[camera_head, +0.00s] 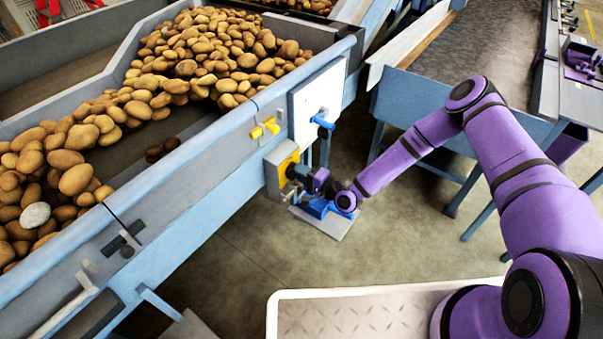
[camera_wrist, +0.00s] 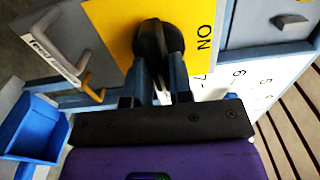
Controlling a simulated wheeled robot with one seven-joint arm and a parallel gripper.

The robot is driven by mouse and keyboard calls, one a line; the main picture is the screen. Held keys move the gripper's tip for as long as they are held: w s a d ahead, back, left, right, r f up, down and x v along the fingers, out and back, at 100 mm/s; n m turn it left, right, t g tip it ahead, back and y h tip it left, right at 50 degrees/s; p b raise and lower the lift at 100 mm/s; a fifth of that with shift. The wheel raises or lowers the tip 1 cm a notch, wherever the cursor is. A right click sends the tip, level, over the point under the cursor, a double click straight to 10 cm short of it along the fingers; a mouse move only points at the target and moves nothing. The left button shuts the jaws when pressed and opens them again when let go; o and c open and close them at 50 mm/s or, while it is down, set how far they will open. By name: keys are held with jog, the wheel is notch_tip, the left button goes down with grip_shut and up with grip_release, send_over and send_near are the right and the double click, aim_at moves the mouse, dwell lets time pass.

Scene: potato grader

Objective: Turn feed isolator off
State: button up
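The feed isolator is a yellow plate (camera_wrist: 112,30) with a black rotary knob (camera_wrist: 152,38), and the word ON is printed at its right. In the head view the yellow plate (camera_head: 287,167) is on a grey box on the side of the potato machine. My gripper (camera_wrist: 160,92) is at the knob, one finger on each side of it, and appears shut on it. The fingers sit close together with the knob's grip between them. In the head view my gripper (camera_head: 300,174) meets the isolator, and the knob is mostly hidden there.
A yellow valve handle (camera_head: 265,128) and a white panel with a blue handle (camera_head: 322,121) are close above the isolator. A blue item on a grey plate (camera_head: 335,222) is below my wrist. Potatoes (camera_head: 200,65) fill the hopper. Open floor (camera_head: 390,245) lies right of the machine.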

jog(key=o, duration=0.4)
jog(key=shift+d, duration=0.1)
jog(key=v, duration=1)
jog(key=shift+s+d, duration=0.25)
jog(key=shift+s, duration=0.05)
